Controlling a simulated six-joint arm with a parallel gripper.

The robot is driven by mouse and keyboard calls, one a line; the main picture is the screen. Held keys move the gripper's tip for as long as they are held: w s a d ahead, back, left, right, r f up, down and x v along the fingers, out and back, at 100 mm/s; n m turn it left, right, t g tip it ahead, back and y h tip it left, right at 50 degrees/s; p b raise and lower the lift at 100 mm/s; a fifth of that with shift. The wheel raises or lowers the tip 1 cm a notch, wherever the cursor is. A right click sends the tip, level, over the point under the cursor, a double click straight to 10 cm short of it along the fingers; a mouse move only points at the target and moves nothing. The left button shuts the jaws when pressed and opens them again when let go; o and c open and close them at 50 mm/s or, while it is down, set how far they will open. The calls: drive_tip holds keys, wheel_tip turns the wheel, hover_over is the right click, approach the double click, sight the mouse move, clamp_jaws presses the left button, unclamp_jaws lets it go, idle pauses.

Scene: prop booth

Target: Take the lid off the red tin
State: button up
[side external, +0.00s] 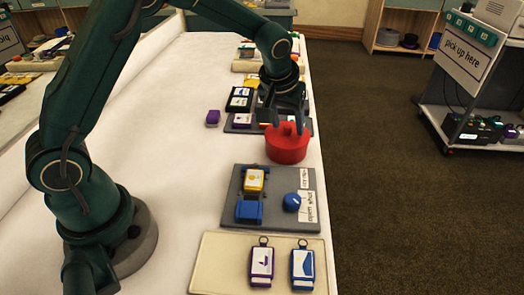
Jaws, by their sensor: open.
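The red tin (288,152) stands upright on the white table near its right edge. Its red lid (287,134) is on it, with a raised knob on top. My gripper (286,124) points down from above, with its fingers at about the height of the knob. The gripper is open. The fingers partly hide the knob, and I cannot tell whether they touch it.
In front of the tin is a grey board (271,215) with a yellow block, a blue block and a blue knob. Nearer is a cream tray (222,262) with two tags. Behind are another grey board (238,129), a purple block (213,117) and several cases.

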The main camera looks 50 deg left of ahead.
drive_tip(key=shift+f, duration=0.15)
clamp_jaws()
